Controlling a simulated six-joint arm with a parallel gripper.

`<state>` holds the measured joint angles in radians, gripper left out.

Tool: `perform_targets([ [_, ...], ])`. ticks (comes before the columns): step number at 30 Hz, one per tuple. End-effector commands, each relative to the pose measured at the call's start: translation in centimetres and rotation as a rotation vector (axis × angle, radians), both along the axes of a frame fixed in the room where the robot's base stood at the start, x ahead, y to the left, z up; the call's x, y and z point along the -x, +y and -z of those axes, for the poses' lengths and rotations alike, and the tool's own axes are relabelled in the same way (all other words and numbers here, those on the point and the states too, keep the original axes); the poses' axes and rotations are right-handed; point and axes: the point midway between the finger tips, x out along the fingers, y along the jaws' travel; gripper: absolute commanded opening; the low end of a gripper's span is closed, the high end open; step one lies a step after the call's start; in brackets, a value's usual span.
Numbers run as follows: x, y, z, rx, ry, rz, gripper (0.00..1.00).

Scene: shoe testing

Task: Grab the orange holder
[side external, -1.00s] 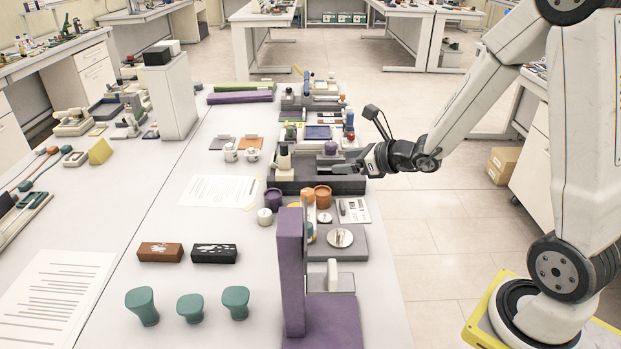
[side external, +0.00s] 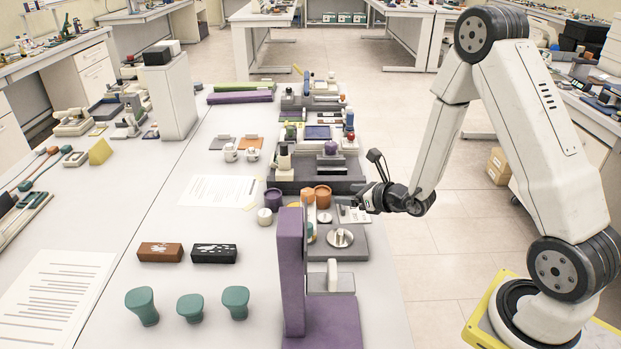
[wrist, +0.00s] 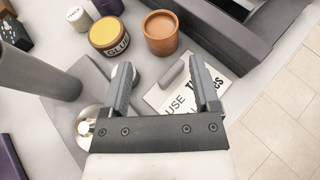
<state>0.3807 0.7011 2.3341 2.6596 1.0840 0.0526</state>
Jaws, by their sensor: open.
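The orange holder (side external: 323,196) is a round open cup standing on the white table among small pots. My gripper (side external: 358,201) is to the right of the holder in the side view, low over the table. In the wrist view my gripper (wrist: 160,76) has its two fingers wide apart, with nothing held between them. The fingers are apart from the holder.
A yellow-lidded glue pot (wrist: 110,34) stands close left of the holder. A printed card (wrist: 188,94) with a grey piece lies beneath the fingers. A purple cup (side external: 273,199) and white pot (side external: 265,216) are left. A purple stand (side external: 291,265) rises in front.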

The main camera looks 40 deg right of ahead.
Motion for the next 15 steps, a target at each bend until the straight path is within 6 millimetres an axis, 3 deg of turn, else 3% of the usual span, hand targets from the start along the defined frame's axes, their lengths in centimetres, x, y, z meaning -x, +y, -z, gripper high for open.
perform_targets([
  [15, -2.3, 0.2, 1.0, -0.001, 0.001, -0.001, 0.79],
])
